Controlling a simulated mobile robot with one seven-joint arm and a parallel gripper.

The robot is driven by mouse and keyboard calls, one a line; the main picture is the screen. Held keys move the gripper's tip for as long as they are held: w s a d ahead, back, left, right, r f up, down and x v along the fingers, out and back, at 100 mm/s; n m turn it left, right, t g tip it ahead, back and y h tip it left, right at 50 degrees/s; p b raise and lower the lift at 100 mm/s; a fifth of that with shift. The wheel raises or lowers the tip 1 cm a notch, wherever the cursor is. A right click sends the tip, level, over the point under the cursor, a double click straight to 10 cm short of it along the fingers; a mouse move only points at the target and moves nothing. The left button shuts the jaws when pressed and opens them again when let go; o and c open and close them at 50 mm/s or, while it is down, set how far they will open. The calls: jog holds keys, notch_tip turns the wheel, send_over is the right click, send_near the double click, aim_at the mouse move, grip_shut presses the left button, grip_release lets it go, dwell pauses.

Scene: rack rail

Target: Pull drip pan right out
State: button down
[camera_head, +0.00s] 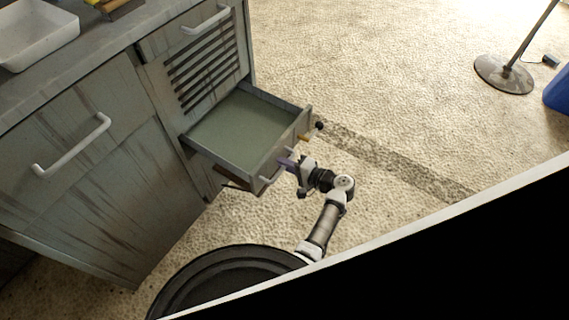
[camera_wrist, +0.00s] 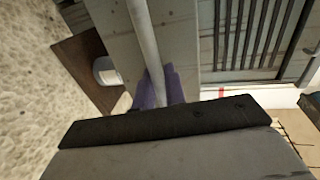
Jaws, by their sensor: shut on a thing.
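The drip pan (camera_head: 235,122) is a shallow grey-green drawer standing well out of the cabinet, empty inside. Its white bar handle (camera_head: 268,180) is on the front face. My gripper (camera_head: 287,162), with purple fingertips, is at the front and shut on this handle. In the wrist view the handle (camera_wrist: 144,38) runs down between the purple fingertips (camera_wrist: 159,90). The fingers hide the part of the bar that they grip. I cannot tell whether the pan's back edge is still inside the cabinet.
The weathered cabinet (camera_head: 95,150) stands left, with a slatted panel (camera_head: 203,72) above the pan and another handle (camera_head: 72,146) on its left door. A white basin (camera_head: 35,35) sits on top. A stand with a round base (camera_head: 504,74) is far right. The floor between is clear.

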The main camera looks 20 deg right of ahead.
jog(key=shift+s+d, duration=0.1)
dwell(0.3)
jog(key=c, duration=1.5)
grip_release()
jog(key=shift+c, duration=0.2)
jog(key=p+v, duration=0.1)
jog(key=v, duration=1.2)
jog(key=shift+s+d+p, duration=0.2)
jog(key=shift+s+p, duration=0.15)
jog(key=shift+p, duration=0.05)
